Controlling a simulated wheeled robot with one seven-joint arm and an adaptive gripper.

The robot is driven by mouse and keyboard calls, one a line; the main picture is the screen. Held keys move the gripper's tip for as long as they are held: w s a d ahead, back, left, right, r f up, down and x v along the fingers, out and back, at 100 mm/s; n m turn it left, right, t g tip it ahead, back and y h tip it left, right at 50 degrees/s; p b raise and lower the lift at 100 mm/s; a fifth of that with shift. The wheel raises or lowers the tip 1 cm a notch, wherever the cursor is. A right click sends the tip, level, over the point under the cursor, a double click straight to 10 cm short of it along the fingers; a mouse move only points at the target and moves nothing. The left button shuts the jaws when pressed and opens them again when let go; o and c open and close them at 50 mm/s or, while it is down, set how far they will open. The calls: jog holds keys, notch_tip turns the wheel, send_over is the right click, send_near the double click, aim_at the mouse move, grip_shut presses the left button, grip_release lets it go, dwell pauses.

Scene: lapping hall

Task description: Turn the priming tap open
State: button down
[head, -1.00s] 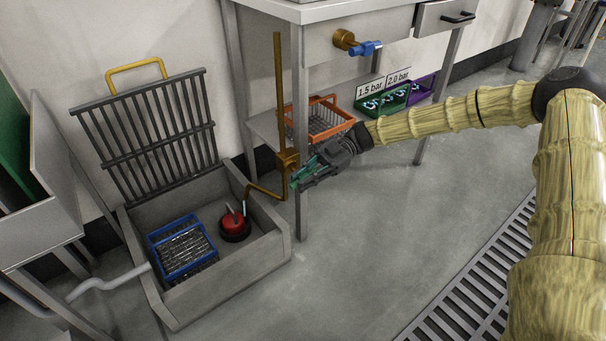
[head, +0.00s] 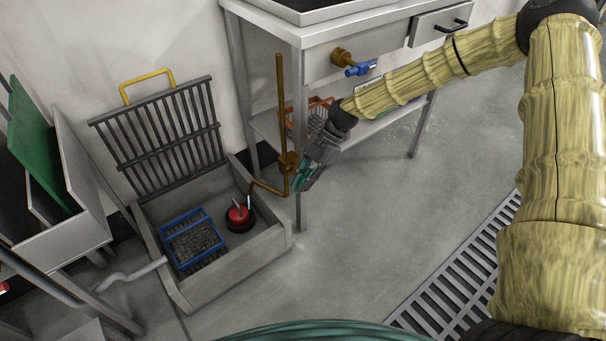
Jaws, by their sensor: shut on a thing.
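The priming tap (head: 289,162) appears to be the brass valve body on the upright brass pipe (head: 280,95), in front of the table leg. A lower brass pipe bends from it toward the basin. My gripper (head: 303,181) is at the right side of this tap, pointing down and left. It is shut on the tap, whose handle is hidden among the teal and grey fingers. I cannot tell the handle's angle.
A grey basin (head: 235,263) holds a blue basket (head: 190,238) and a red-topped round device (head: 239,218). A grating leans on the wall. A blue-handled tap (head: 361,68) juts from the table (head: 318,62). A floor grate (head: 470,265) lies right; open floor lies between.

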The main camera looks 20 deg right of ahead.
aim_at(311, 171)
jog(key=shift+d+f+h+p, duration=0.1)
jog(key=shift+d+h+p, duration=0.05)
jog(key=shift+h+p, duration=0.2)
dwell(0.3)
jog(key=c, duration=1.4)
grip_release()
jog(key=shift+w+d+r, duration=0.15)
jog(key=shift+d+r, duration=0.1)
jog(key=shift+r, duration=0.25)
jog(key=shift+w+d+r, duration=0.3)
jog(key=shift+d+r, duration=0.4)
jog(key=shift+d, duration=0.25)
jog(key=w+d, duration=0.1)
jog(key=d, duration=0.2)
jog(key=w+d, duration=0.1)
jog(key=d, duration=0.3)
jog(key=w+d, duration=0.1)
jog(key=d, duration=0.2)
jog(key=shift+w+d, duration=0.2)
jog(key=shift+w, duration=0.15)
